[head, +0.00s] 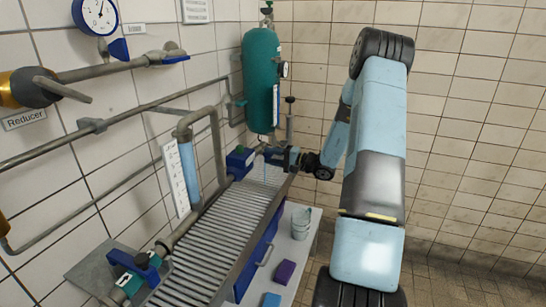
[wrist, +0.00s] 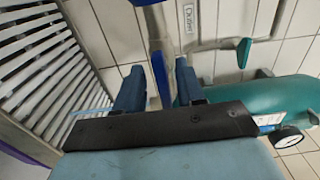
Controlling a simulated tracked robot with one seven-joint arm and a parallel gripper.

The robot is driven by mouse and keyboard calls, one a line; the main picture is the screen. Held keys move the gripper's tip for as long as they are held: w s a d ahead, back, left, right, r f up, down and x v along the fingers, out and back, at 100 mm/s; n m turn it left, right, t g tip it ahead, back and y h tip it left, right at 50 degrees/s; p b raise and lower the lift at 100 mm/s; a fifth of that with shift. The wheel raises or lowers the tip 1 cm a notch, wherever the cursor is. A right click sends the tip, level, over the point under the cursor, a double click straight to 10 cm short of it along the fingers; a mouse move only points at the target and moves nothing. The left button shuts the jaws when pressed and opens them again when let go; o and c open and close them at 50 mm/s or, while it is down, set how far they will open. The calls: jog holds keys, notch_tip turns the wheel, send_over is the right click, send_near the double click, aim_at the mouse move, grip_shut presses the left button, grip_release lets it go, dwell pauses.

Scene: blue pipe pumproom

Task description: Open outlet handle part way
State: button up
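The blue outlet handle seems to be the blue upright part (wrist: 161,78) in the wrist view, below a pale pipe. In the head view a blue valve part (head: 240,160) sits on the pipe at the far end of the slatted rack; I cannot tell surely that it is the same handle. My gripper (wrist: 160,88) is open, one finger on each side of the blue part. The right finger looks very close to it; contact cannot be told. In the head view my gripper (head: 285,157) is small and dark near that valve, its fingertips hard to make out.
The slatted rack (head: 215,245) runs along the wall. A bucket (head: 301,222) and a purple block (head: 285,272) rest on the ledge.

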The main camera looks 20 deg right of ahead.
jog(key=v, duration=1.2)
jog(key=shift+s+d, duration=0.25)
jog(key=shift+s, duration=0.05)
jog(key=s+a+r+n+g+h, duration=0.1)
jog(key=s+a+r+n+g, duration=0.1)
jog(key=s+a+r+g, duration=0.4)
jog(key=s+a+r+n+g+h, duration=0.1)
jog(key=s+a+r+n, duration=0.15)
jog(key=a, duration=0.55)
jog(key=s+a+r+n+g+h, duration=0.1)
jog(key=s+a+r+n+g, duration=0.1)
jog(key=s+a+r+g, duration=0.4)
jog(key=s+a+r+n+t+h, duration=0.1)
jog(key=s+r+t+h, duration=0.2)
jog(key=s, duration=0.5)
jog(key=s+a+r+n+t+h, duration=0.1)
jog(key=s+r+t+h, duration=0.1)
jog(key=s+r+h, duration=0.4)
jog(key=shift+s+a+r+t+h, duration=0.15)
jog(key=shift+s+a+t+h, duration=0.25)
jog(key=shift+s, duration=0.8)
